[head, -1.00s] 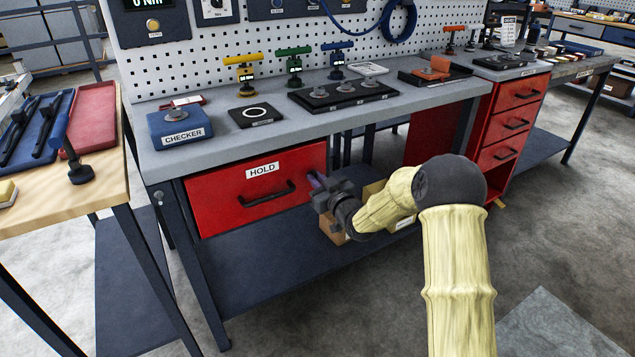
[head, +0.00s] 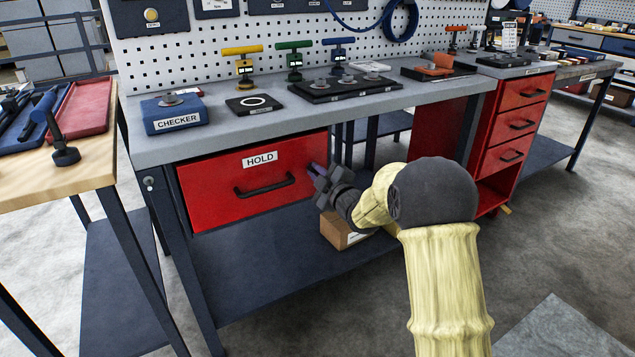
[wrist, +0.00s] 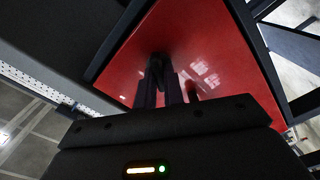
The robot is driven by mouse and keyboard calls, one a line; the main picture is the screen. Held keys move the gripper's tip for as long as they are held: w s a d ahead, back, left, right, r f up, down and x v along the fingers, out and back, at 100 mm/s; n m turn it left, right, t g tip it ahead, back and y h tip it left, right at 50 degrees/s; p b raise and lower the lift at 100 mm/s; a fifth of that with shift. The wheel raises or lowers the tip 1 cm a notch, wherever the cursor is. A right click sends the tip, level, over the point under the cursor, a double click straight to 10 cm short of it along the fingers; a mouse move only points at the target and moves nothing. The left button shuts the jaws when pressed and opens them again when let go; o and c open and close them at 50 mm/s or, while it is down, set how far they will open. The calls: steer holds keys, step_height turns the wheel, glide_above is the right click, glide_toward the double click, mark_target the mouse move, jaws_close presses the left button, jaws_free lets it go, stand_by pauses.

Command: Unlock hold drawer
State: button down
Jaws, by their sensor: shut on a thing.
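The red HOLD drawer (head: 220,180) is under the left end of the workbench, with a dark bar handle (head: 264,187) and a white HOLD label. Its front looks closed. My gripper (head: 314,171) is at the right end of the drawer front, right of the handle. In the wrist view the fingers (wrist: 160,85) point at the red front (wrist: 205,50). They are shut on a small dark thing (wrist: 156,66), whose shape is hard to make out. Its tip is at or very near the red face; I cannot tell if it touches. No lock shows clearly.
The bench top (head: 215,123) holds a blue CHECKER box (head: 172,114) and several tool stands. A cardboard box (head: 340,232) sits on the lower shelf behind my wrist. A wooden table (head: 95,172) stands at the left, a red drawer unit (head: 512,125) at the right.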

steer(key=shift+f+n+b, duration=0.2)
steer(key=shift+n+b, duration=2.7)
steer(key=shift+n, duration=0.4)
steer(key=c, duration=1.5)
jaws_free()
steer(key=shift+s+r, duration=0.1)
